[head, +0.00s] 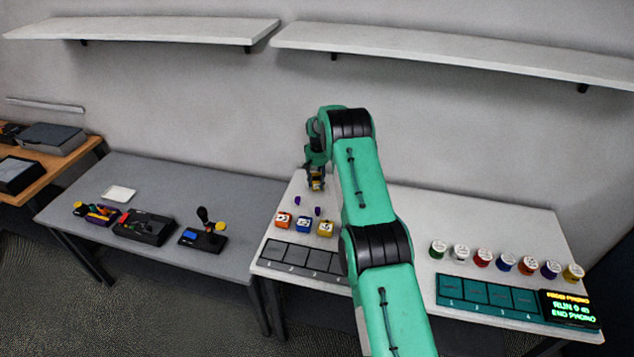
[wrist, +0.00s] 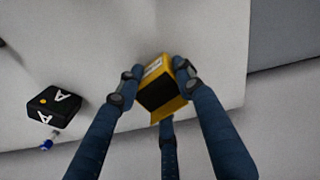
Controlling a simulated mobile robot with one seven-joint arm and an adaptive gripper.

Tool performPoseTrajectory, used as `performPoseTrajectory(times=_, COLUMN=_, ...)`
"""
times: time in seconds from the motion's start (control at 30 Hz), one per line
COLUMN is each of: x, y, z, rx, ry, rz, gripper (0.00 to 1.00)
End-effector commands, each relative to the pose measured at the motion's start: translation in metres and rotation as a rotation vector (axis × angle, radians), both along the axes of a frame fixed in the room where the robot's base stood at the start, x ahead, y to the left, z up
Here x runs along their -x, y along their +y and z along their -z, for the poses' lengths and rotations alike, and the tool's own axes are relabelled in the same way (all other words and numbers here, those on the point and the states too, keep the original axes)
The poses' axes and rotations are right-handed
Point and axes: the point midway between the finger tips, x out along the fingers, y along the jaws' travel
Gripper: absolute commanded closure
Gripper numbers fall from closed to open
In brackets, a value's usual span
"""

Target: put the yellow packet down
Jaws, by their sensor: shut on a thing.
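The yellow packet (wrist: 157,84), yellow with a dark side and a pale label, is held between the fingers of my gripper (wrist: 150,85) in the wrist view. The fingers press on it from both sides. In the head view my gripper (head: 316,183) is over the back left of the white table (head: 480,205), with a bit of yellow at its tips. I cannot tell whether the packet touches the table top.
A black block marked A (wrist: 52,106) lies left of the packet in the wrist view. Several coloured spools (head: 483,258) line the right side. A grey table (head: 150,175) stands left.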

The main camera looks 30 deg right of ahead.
Motion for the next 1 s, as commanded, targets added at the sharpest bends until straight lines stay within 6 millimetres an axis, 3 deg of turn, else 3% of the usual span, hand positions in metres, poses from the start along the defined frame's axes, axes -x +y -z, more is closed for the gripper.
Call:
performPoseTrajectory(times=0.4, x=-0.0002, y=0.0, z=0.0038, rx=0.0, ry=0.0, rz=0.0, gripper=0.77)
performPoseTrajectory(times=0.43, x=-0.0001, y=0.0, z=0.003, rx=0.0, ry=0.0, rz=0.0, gripper=0.58)
performPoseTrajectory(times=0.5, x=-0.0001, y=0.0, z=0.0028, rx=0.0, ry=0.0, rz=0.0, gripper=0.45)
performPoseTrajectory(times=1.0, x=-0.0003, y=-0.0002, z=-0.0031, rx=0.0, ry=-0.001, rz=0.0, gripper=0.45)
